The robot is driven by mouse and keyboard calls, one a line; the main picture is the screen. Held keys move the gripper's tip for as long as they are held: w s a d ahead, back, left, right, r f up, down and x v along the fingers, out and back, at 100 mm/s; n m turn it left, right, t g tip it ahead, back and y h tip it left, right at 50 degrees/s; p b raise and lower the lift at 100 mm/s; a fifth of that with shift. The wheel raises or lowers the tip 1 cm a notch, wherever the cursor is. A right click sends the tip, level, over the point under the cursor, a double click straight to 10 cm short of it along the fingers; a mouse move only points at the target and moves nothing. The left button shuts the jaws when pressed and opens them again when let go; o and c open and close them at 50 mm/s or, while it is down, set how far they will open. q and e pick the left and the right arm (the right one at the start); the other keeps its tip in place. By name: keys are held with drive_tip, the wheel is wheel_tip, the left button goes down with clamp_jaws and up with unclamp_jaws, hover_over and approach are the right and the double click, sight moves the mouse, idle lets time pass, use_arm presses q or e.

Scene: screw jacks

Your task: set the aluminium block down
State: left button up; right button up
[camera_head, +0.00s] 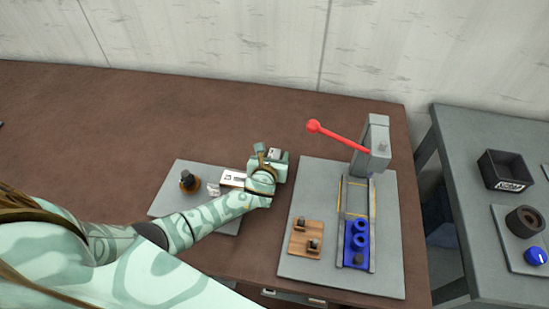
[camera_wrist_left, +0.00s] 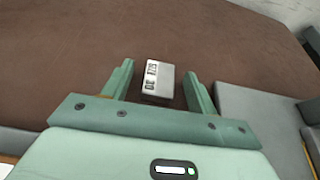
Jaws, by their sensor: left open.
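The aluminium block (camera_head: 273,153) is a small pale grey block at my left gripper, over the brown table. In the left wrist view the block (camera_wrist_left: 158,79) has dark markings on its face and sits between the two green fingers. My left gripper (camera_head: 272,155) is open. In the left wrist view, gaps show between the block and both fingers of the gripper (camera_wrist_left: 158,82). The block's underside is hidden, but it seems to rest on the brown tabletop (camera_wrist_left: 70,60). My right gripper is not in view.
A grey plate (camera_head: 180,172) with a dark knob-like part (camera_head: 189,181) lies left. On the right, a grey base (camera_head: 311,178) carries a press with a red lever (camera_head: 338,135), blue parts (camera_head: 358,240) and a wooden holder (camera_head: 305,239). A grey side table (camera_head: 460,135) holds a black bin (camera_head: 504,170).

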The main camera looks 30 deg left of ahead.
use_arm(q)
drive_tip(key=shift+w+f, duration=0.15)
drive_tip(key=shift+w, duration=0.1)
drive_tip(key=shift+s, duration=0.1)
drive_tip(key=c, duration=1.1)
drive_tip(key=shift+r, duration=0.2)
